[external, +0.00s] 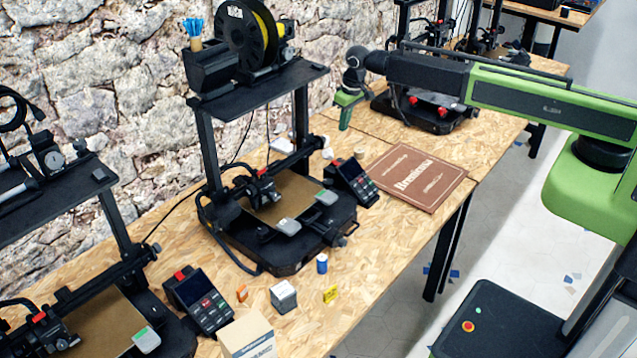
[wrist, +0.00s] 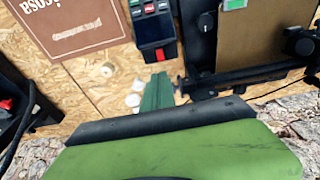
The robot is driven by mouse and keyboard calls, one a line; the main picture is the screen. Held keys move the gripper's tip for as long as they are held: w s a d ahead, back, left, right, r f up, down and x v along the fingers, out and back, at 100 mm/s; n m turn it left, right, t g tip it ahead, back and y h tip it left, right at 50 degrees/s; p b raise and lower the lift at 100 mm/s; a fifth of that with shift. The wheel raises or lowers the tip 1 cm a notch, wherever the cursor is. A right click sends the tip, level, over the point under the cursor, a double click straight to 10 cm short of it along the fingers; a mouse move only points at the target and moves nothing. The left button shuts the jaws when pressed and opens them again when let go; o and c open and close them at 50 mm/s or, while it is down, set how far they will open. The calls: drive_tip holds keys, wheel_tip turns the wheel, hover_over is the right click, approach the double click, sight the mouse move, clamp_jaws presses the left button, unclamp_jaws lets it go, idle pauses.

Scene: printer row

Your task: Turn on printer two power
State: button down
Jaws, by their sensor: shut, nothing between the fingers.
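The middle printer (external: 290,240) stands on the wood-board table, with its small control panel (external: 355,183) at its right front corner. I cannot tell from any label which printer is number two, and no power switch is clearly visible on this one. The wrist view shows the panel (wrist: 153,30) at the top and the printer's dark frame (wrist: 240,50) at the right. My gripper (external: 344,126) points down over the table between the middle printer and the far one. Its green fingers (wrist: 157,92) are together and empty, beside the printer and apart from the panel.
A brown printed mat (external: 416,177) lies right of the panel. Small white round pieces (wrist: 133,100) and a beige one (wrist: 107,69) lie near my fingers. The far printer (external: 430,112) stands behind; a left printer (external: 85,315) is nearer. A stone wall (external: 110,70) runs behind the table.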

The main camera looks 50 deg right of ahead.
drive_tip(key=shift+w+d, duration=0.2)
drive_tip(key=shift+w, duration=0.35)
drive_tip(key=b, duration=1.4)
approach(335, 161)
drive_tip(key=f, duration=0.2)
drive_tip(key=w+f, duration=0.1)
drive_tip(key=f, duration=0.3)
drive_tip(key=shift+w+f, duration=0.2)
drive_tip(key=shift+w, duration=0.1)
drive_tip(key=shift+f, duration=0.1)
